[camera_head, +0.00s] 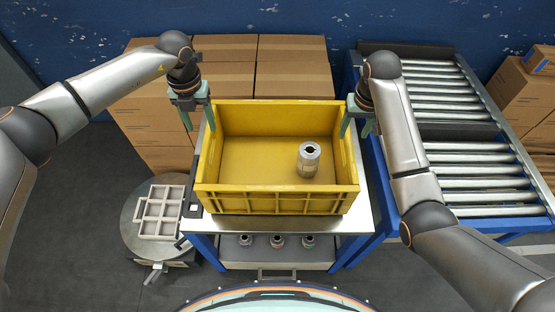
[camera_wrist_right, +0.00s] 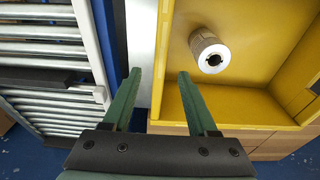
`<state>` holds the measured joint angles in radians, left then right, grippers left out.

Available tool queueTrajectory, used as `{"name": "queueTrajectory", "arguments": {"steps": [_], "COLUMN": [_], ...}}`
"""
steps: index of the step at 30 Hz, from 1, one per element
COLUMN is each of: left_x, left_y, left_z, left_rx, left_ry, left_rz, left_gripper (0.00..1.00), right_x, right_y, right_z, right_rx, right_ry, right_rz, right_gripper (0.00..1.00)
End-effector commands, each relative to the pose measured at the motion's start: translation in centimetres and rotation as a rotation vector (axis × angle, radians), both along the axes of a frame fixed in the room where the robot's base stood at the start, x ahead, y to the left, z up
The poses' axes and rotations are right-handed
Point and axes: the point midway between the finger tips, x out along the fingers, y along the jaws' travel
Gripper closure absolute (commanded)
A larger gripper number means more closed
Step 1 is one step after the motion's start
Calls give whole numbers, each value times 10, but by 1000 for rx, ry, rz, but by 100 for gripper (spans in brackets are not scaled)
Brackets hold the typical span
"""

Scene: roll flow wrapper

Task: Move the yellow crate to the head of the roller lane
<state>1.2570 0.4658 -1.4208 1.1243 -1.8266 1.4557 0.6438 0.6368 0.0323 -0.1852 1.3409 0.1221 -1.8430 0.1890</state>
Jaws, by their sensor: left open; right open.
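My right gripper (camera_head: 357,128) is open at the right wall, near the back corner. In the right wrist view its two fingers (camera_wrist_right: 160,88) lie on either side of the wall; contact cannot be told. The roller lane (camera_head: 450,150) is to the right.
The table (camera_head: 362,212) borders the lane's blue frame. Cardboard boxes (camera_head: 290,80) are stacked behind the crate, and others (camera_head: 515,85) at far right. A round stand at left holds a grey divided tray (camera_head: 162,212). Several metal parts (camera_head: 277,241) sit on a lower shelf.

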Motion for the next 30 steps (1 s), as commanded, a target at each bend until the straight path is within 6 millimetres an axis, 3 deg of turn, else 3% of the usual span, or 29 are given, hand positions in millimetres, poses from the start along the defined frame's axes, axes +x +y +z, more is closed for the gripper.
{"name": "queueTrajectory", "arguments": {"steps": [9,15,21,30], "left_x": [-1,-1,-1,-1], "left_y": [-1,-1,-1,0], "left_z": [-64,-93,-106,-108], "left_rx": [1,0,0,0], "left_ry": [4,3,1,1], "left_rz": [-1,-1,-2,-2], "left_gripper": [41,41,41,41], "right_x": [6,11,12,13], "right_y": [0,1,0,0], "right_z": [-63,-92,-104,-107], "right_rx": [0,0,0,0], "right_ry": [5,3,1,0], "right_rz": [1,1,1,1], "right_gripper": [41,41,41,41]}}
